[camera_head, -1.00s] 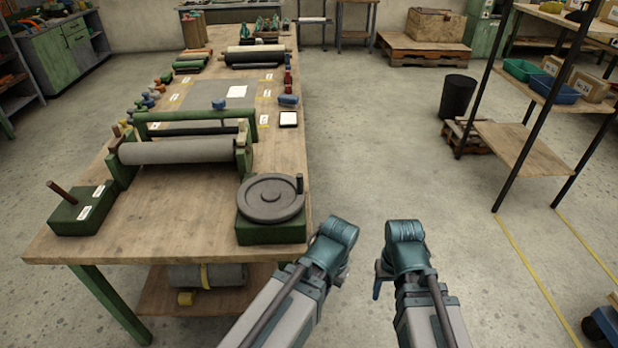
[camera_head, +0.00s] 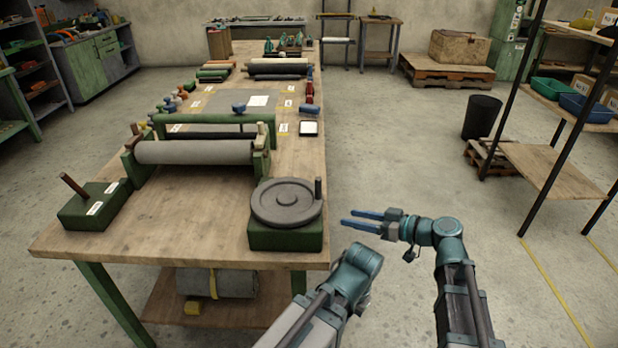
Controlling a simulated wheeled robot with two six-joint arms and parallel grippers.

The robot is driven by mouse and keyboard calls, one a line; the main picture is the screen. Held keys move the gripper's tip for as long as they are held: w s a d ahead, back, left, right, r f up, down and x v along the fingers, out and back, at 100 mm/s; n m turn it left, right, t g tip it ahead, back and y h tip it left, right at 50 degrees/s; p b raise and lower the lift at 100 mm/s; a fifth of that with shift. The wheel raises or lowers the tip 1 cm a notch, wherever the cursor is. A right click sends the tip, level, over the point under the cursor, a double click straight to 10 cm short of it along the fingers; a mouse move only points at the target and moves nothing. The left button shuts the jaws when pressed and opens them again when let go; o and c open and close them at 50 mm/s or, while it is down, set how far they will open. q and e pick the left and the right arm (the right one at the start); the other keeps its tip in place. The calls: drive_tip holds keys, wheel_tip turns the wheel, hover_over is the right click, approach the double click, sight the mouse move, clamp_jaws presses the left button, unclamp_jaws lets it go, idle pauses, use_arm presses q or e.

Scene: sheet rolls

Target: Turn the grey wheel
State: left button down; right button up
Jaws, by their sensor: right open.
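The grey wheel (camera_head: 285,203) lies flat on a green base box at the front right corner of the wooden table (camera_head: 190,225). A dark upright handle (camera_head: 318,188) stands at the right side of its rim. My right gripper (camera_head: 360,219) has two blue fingers pointing left toward the wheel. It is open and empty, just off the table's right edge and apart from the wheel. My left arm (camera_head: 352,275) comes up from the bottom middle, in front of the table's right corner. Its gripper fingers are not visible.
A roller press (camera_head: 195,152) stands left of and behind the wheel. A green box with a brown lever (camera_head: 94,205) is at the table's front left. Rolls and small items lie farther back. A shelf rack (camera_head: 545,170) stands at right, with open floor between.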

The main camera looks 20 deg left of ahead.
wheel_tip(320, 180, up, 6)
drive_tip(key=w+a+n+t+y, duration=0.1)
drive_tip(key=w+a+n+y, duration=0.1)
drive_tip(key=y, duration=0.1)
hover_over(309, 193)
drive_tip(key=shift+s+f, duration=0.1)
drive_tip(key=shift+f, duration=0.15)
idle(0.3)
clamp_jaws()
idle(1.3)
